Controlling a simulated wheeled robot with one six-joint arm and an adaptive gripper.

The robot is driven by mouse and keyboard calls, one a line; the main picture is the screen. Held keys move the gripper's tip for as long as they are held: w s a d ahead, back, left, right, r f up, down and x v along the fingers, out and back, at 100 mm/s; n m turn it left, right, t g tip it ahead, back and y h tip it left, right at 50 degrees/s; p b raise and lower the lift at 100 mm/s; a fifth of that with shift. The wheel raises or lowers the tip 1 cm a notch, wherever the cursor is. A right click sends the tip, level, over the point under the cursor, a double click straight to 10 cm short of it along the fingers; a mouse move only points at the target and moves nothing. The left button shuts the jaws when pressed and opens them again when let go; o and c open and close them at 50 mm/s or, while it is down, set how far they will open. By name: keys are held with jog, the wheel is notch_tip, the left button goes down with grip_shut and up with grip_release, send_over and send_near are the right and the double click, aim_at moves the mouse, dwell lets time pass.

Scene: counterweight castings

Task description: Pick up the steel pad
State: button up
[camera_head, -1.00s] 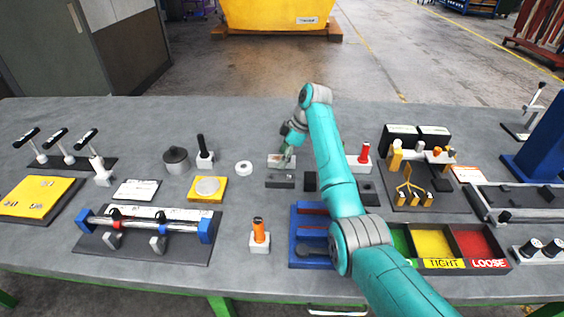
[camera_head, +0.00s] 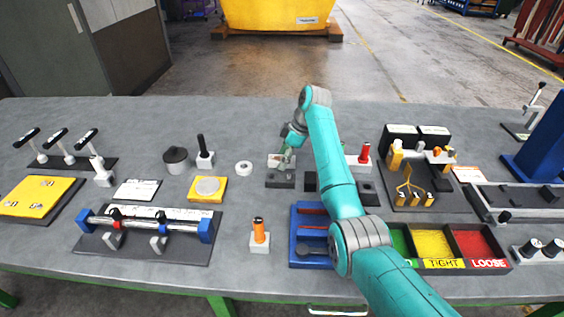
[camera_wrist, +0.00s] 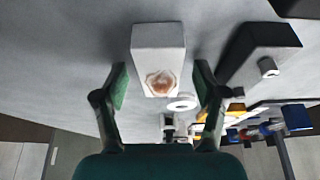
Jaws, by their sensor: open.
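My gripper (camera_head: 286,157) is at the far middle of the table, over a pale grey block (camera_head: 274,160). In the wrist view the fingers of my gripper (camera_wrist: 161,78) are open and empty, one to each side of this block (camera_wrist: 158,42), with gaps visible. The block has a round brownish patch (camera_wrist: 161,82) at one end. A round silver disc (camera_head: 208,186) lies on a yellow base left of my gripper. I cannot tell for sure which of these is the steel pad. My gripper partly hides the pale block in the head view.
A dark block (camera_head: 280,181) lies just in front of the pale block. A white ring (camera_head: 243,168) is to its left, and a red-topped holder (camera_head: 364,155) is to its right. A blue rack (camera_head: 306,246) stands nearer. The table behind my gripper is clear.

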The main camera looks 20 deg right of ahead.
grip_shut()
jog(key=shift+r, duration=0.15)
